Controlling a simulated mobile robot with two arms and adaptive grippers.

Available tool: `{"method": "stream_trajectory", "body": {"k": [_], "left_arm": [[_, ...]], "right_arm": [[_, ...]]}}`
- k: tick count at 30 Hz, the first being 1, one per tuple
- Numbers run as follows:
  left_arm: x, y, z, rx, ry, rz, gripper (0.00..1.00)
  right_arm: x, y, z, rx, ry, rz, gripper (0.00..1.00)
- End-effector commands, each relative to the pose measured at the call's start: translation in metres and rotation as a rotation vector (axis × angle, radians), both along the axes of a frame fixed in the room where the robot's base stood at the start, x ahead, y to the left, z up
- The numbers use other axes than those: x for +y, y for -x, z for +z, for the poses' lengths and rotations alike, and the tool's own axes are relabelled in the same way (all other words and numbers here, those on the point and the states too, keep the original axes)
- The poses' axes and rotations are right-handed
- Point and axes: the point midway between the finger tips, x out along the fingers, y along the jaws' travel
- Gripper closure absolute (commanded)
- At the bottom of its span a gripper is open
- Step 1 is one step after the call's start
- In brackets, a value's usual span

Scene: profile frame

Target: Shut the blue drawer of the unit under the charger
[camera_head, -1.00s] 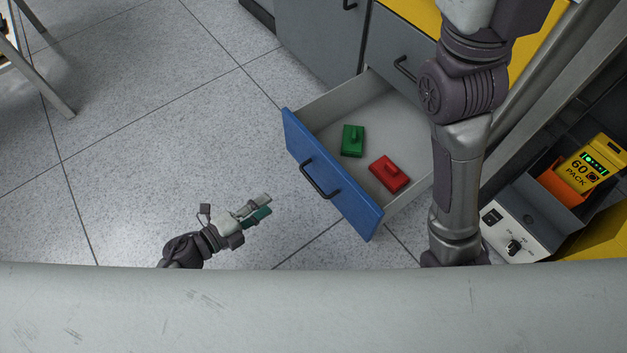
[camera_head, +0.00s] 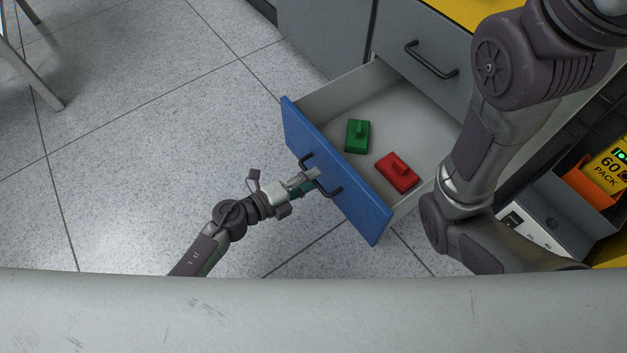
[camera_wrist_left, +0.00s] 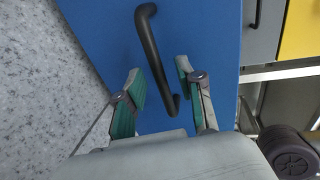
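The blue drawer (camera_head: 365,205) stands pulled out of its grey unit, and its inside shows. Its black handle (camera_head: 326,186) also crosses the blue front in the left wrist view (camera_wrist_left: 150,45). My left gripper (camera_head: 312,177) is at the handle in front of the drawer. In the left wrist view the fingers of my left gripper (camera_wrist_left: 160,76) are apart, one on each side of the handle; I cannot tell whether they touch it. The charger (camera_head: 550,215) stands at the right with a yellow pack (camera_head: 610,168) in an orange slot. My right gripper is out of view.
A green block (camera_head: 357,137) and a red block (camera_head: 398,174) lie inside the drawer. A closed grey drawer front (camera_head: 420,50) is behind. My right arm rises at the right, beside the drawer. The floor to the left (camera_head: 150,150) is clear.

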Motion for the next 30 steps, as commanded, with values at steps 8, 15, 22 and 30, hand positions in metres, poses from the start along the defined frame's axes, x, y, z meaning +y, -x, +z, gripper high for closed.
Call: {"method": "stream_trajectory", "body": {"k": [8,15,22,30], "left_arm": [[-0.0111,-0.0082,-0.0028,0.0,0.0,0.001,0.63],[-0.0109,-0.0081,-0.0025,0.0,0.0,0.0,0.71],[-0.0107,-0.008,-0.0026,0.001,-0.001,0.0,1.0],[-0.0105,-0.0079,-0.0027,0.001,-0.001,0.0,1.0]], "right_arm": [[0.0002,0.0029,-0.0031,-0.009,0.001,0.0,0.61],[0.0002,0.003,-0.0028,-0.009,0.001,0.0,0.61],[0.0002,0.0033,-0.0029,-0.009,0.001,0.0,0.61],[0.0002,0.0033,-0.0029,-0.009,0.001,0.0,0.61]]}}
